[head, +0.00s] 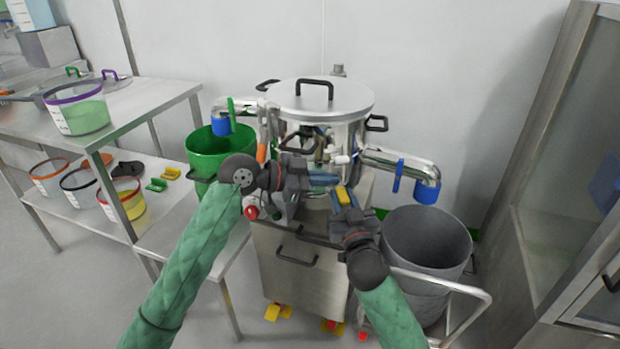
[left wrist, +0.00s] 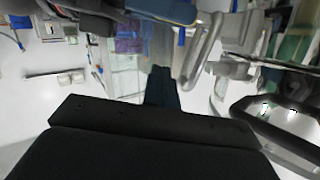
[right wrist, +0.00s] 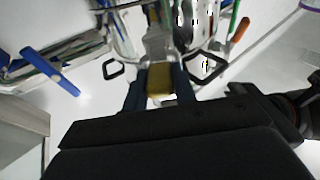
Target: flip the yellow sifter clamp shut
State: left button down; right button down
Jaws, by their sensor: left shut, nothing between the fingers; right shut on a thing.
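The steel sifter (head: 340,101) stands in the middle of the head view, with its lid and black handle on top. The yellow clamp (head: 344,196) is at its front, in the fingers of my right gripper (head: 345,203). In the right wrist view the yellow clamp (right wrist: 160,81) sits between the two fingertips, so that gripper is shut on it. My left gripper (head: 325,179) is shut and empty, close beside the clamp on its upper left. In the left wrist view its fingers (left wrist: 161,80) are together. The arms hide part of the sifter's front.
A green bin (head: 203,150) stands left of the sifter and a grey bin (head: 425,238) right of it. A spout with a blue band (head: 427,190) sticks out above the grey bin. A steel table (head: 150,97) is at left, a steel cabinet (head: 530,165) at right.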

aim_at(335, 187)
pick_arm(q)
jog(key=d+f, duration=0.1)
jog(key=w+d+f, duration=0.1)
jog(key=f, duration=0.1)
jog(key=shift+w+f, duration=0.2)
jog(key=shift+f, duration=0.55)
jog(key=shift+f, duration=0.1)
